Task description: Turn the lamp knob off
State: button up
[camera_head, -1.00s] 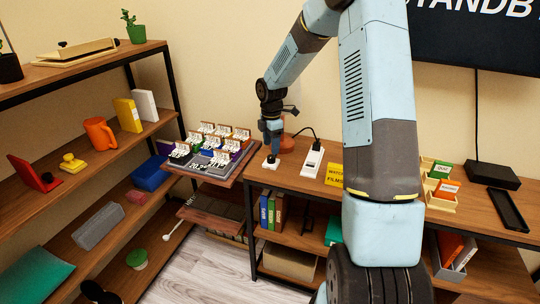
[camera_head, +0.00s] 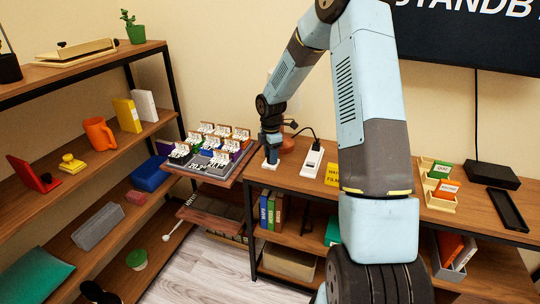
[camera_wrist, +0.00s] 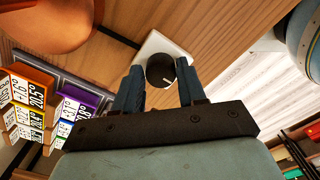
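The lamp knob (camera_wrist: 160,70) is a round black dial with a white pointer line, set on a small white box. My gripper (camera_wrist: 159,69) is open, with one dark finger on each side of the knob. I cannot tell whether the fingers touch it. In the head view my gripper (camera_head: 271,154) points down over the box and hides the knob.
A rounded terracotta object (camera_head: 287,145) stands close behind my gripper. A tray of numbered cards (camera_head: 210,150) is to its left. A white power strip (camera_head: 311,161) and a yellow note (camera_head: 333,174) lie to its right. Shelves line the left wall.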

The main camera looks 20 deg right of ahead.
jog(key=c, duration=0.6)
jog(key=shift+a, duration=0.15)
jog(key=m, duration=0.4)
jog(key=shift+w+r, duration=0.1)
jog(key=m, duration=1)
jog(key=shift+m, duration=1.9)
